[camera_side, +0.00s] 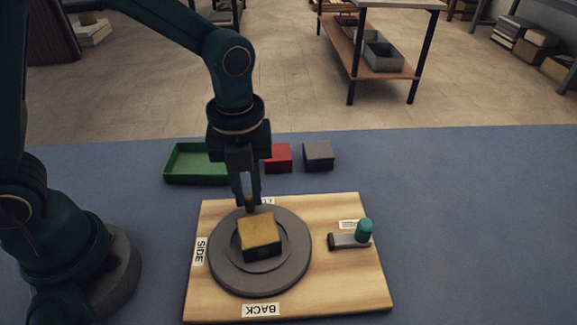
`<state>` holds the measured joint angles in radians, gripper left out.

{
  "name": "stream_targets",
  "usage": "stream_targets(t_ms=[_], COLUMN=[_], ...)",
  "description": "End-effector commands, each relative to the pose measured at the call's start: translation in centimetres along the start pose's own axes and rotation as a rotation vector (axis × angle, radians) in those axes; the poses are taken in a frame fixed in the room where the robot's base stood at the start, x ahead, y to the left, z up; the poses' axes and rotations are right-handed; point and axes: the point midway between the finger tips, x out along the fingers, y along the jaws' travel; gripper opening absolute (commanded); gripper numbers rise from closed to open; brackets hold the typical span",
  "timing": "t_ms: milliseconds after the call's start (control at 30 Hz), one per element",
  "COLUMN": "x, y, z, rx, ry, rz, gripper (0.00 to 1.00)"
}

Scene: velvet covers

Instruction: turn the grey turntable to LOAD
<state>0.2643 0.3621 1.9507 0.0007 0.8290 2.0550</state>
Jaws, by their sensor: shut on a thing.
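The grey turntable (222,268) lies on a wooden board (345,285) and carries a yellow-topped box (259,230) with dark sides. My gripper (249,203) points down at the turntable's far rim, behind the box. Its fingers are shut on a small brownish peg there, mostly hidden between the fingertips. A SIDE label (201,251) is on the board at the left and a BACK label (261,310) at the near edge. A far label (268,201) is partly hidden by my gripper and cannot be read. I cannot make out a LOAD label.
Behind the board are a green tray (195,177), a red block (280,157) and a grey block (318,156). The blue table is clear at the right.

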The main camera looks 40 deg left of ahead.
Motion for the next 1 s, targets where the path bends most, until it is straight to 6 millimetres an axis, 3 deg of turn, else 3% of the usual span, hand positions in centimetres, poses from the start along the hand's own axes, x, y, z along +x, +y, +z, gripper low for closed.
stream_targets(t_ms=[500, 1000], x=[0.0, -0.1], y=[-1.4, -1.8], z=[0.1, 0.1], rx=[0.199, 0.248], ry=[0.001, 0.000], rz=[-0.002, -0.004], gripper=[0.00, 0.00])
